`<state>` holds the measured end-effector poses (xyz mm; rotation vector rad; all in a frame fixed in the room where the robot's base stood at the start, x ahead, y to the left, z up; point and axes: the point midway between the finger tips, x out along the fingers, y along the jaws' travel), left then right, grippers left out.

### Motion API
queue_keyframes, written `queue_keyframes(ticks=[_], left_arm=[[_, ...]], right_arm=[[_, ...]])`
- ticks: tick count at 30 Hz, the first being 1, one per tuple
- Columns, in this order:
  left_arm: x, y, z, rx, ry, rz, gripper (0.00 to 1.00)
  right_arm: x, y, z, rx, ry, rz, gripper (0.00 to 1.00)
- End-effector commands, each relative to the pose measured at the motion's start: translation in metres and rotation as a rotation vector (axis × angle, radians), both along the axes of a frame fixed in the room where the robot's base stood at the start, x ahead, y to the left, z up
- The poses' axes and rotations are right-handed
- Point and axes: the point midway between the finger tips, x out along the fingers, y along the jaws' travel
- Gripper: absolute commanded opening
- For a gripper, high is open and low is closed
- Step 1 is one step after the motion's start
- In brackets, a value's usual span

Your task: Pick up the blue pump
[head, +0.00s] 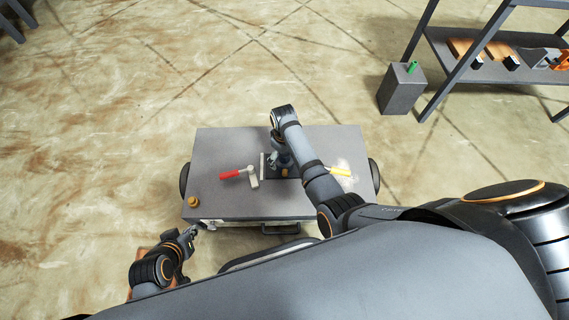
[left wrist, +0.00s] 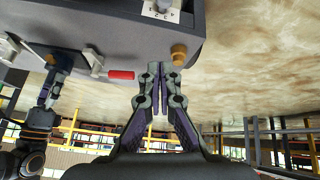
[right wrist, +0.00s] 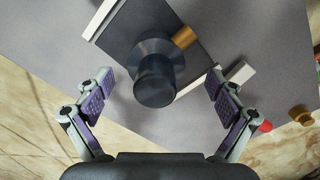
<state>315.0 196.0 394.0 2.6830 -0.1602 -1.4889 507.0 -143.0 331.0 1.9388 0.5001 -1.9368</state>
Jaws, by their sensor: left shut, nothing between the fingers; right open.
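The dark blue pump (right wrist: 153,78) stands on a dark square plate (right wrist: 128,28) on the grey cart top, and a brass-coloured stub sticks out of its side. In the right wrist view my right gripper (right wrist: 159,80) is open, with one finger on each side of the pump and gaps between. In the head view my right arm partly hides the pump and the right gripper (head: 279,159). My left gripper (head: 190,232) is at the cart's front left corner. In the left wrist view the left gripper (left wrist: 160,72) is shut and empty.
On the cart top (head: 225,145) are a red-handled lever (head: 229,174), a yellow-handled one (head: 340,172), pale bars beside the plate, and a yellow-orange knob (head: 193,201) at the front left. A grey box (head: 401,92) and a shelf (head: 470,60) stand at back right.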

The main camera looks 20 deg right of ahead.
Motion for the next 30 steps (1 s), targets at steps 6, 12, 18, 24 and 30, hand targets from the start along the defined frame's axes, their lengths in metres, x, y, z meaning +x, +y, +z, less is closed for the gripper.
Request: queue_keyframes(ticks=[6,12,18,24,30], left_arm=[[0.046,0.004,0.031,0.012,-0.203,0.016,0.0],[0.082,0.008,0.068,0.018,-0.395,0.031,0.0],[0.112,0.01,0.11,0.025,-0.587,0.042,0.0],[0.134,0.013,0.156,0.028,-0.784,0.053,0.0],[0.147,0.014,0.206,0.031,-0.985,0.06,0.0]], right_arm=[[0.001,-0.001,-0.009,0.0,0.001,0.0,0.94],[0.002,-0.002,-0.016,0.0,0.001,0.0,0.94],[0.002,-0.003,-0.022,0.0,0.001,0.0,0.94],[0.003,-0.003,-0.029,0.0,0.001,0.0,0.94],[0.003,-0.004,-0.037,0.0,0.001,0.0,0.94]])
